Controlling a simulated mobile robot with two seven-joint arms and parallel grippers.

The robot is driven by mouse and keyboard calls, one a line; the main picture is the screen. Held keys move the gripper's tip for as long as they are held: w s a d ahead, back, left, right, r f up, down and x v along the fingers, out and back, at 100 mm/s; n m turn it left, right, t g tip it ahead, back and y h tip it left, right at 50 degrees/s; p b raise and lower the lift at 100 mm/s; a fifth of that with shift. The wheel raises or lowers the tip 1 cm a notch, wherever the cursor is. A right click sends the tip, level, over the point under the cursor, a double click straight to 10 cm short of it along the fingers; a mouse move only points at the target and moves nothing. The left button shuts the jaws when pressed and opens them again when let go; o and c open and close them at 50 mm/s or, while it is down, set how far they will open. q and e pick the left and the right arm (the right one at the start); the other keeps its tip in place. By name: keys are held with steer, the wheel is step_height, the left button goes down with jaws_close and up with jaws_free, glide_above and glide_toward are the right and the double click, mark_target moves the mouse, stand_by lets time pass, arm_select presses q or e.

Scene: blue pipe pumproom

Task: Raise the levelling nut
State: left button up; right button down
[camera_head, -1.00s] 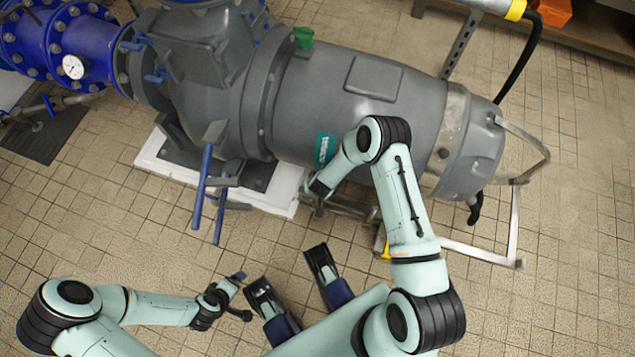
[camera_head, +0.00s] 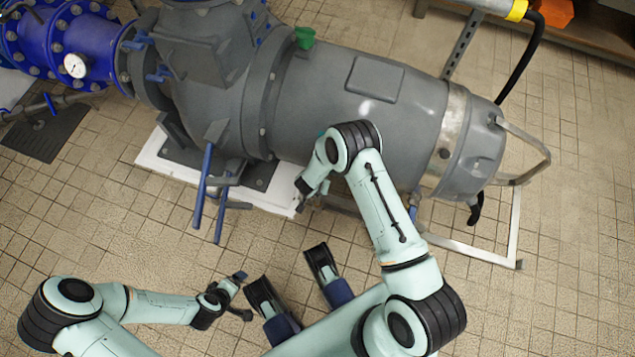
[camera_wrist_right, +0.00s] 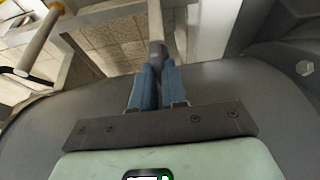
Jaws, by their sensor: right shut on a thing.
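In the right wrist view, my right gripper (camera_wrist_right: 157,84) has its two blue fingers close together. They are shut on a small rounded dark grey piece (camera_wrist_right: 157,50), which I take to be the levelling nut. It sits at the near end of a pale grey bar or rod (camera_wrist_right: 155,20). The fingers hide much of the piece, so I cannot tell its thread. In the head view, the right gripper is low beside the pump's near side, and its fingertips are hard to make out. My left gripper (camera_head: 243,296) is open and empty above the tiled floor.
The big grey pump (camera_head: 350,105) lies across the scene, beside a white plinth (camera_head: 270,200) and blue handles (camera_head: 205,190). A metal frame (camera_head: 490,255) stands at its right end. Blue pipework (camera_head: 75,40) is at upper left. The tiled floor at lower right is clear.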

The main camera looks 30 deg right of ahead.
stand_by(0.5)
steer(key=c, duration=1.2)
jaws_free()
steer(key=shift+o, duration=0.2)
steer(key=shift+r, duration=0.1)
arm_select(q)
steer(key=s+d+r+g+h+p, duration=0.1)
steer(key=s+d+r+g+p, duration=0.1)
steer(key=s+d+r+p, duration=0.1)
steer(key=shift+s+d+r+p, duration=0.15)
steer(key=shift+s+r+p, duration=0.75)
steer(key=shift+s, duration=0.95)
arm_select(e)
steer(key=v, duration=1.3)
arm_select(q)
steer(key=shift+r, duration=0.1)
arm_select(e)
steer(key=shift+s+a, duration=0.1)
arm_select(q)
steer(key=shift+r, duration=0.1)
arm_select(e)
steer(key=shift+r, duration=0.1)
